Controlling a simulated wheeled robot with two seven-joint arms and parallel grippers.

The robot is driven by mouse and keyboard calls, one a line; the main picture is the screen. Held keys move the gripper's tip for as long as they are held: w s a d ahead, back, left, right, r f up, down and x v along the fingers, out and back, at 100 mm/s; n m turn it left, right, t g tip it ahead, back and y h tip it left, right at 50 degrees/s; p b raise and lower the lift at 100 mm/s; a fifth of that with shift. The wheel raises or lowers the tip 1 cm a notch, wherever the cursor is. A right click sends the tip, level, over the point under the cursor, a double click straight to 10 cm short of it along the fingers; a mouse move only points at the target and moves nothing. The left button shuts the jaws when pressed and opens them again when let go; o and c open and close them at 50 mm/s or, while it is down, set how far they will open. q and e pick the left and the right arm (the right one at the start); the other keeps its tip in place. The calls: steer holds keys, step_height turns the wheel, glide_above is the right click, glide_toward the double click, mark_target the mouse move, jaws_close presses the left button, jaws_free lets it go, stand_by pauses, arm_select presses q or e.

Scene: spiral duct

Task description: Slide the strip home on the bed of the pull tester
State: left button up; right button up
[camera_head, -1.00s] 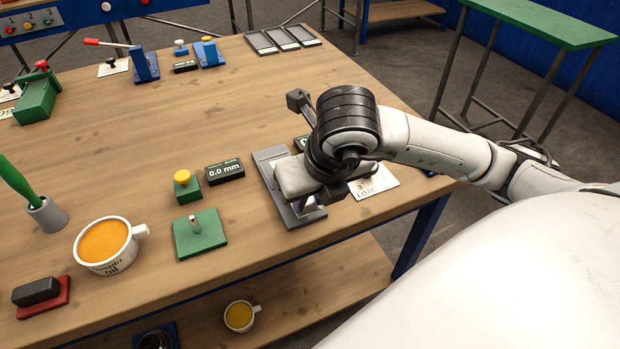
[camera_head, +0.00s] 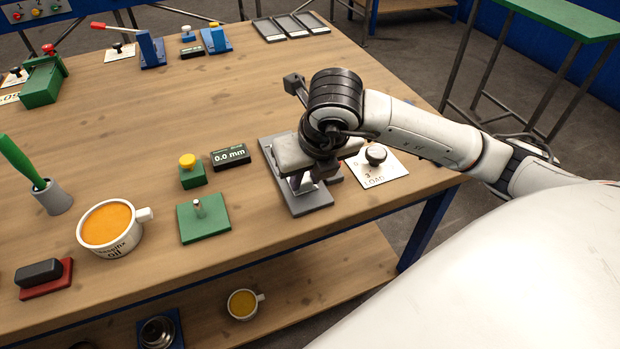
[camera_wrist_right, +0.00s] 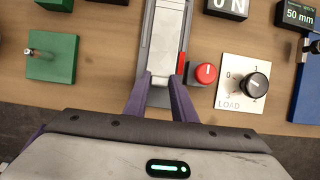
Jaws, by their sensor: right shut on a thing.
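The pull tester's grey bed (camera_head: 315,202) lies near the table's front edge, and its channel side shows in the right wrist view (camera_wrist_right: 147,38). The pale metal strip (camera_wrist_right: 167,38) lies lengthwise along the bed, between its sides. My right gripper (camera_wrist_right: 164,80) is shut on the strip's near end, one purple finger on each side. In the head view my right gripper (camera_head: 300,180) is over the bed, and its body hides the middle of the bed and most of the strip. My left gripper is in neither view.
Right of the bed are a red button (camera_wrist_right: 206,73) and a LOAD dial (camera_wrist_right: 257,85). On the left stand a 0.0 mm display (camera_head: 231,157), a yellow button (camera_head: 188,161), a green plate with a peg (camera_head: 203,218) and a mug (camera_head: 108,228).

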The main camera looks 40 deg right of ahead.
steer(key=shift+w+d+f+b, duration=0.1)
steer(key=shift+w+f+b, duration=0.05)
steer(key=shift+w+b, duration=0.25)
stand_by(0.6)
steer(key=o, duration=1.6)
steer(key=shift+r+p, duration=2.3)
steer(key=shift+r, duration=1.3)
steer(key=shift+f, duration=0.1)
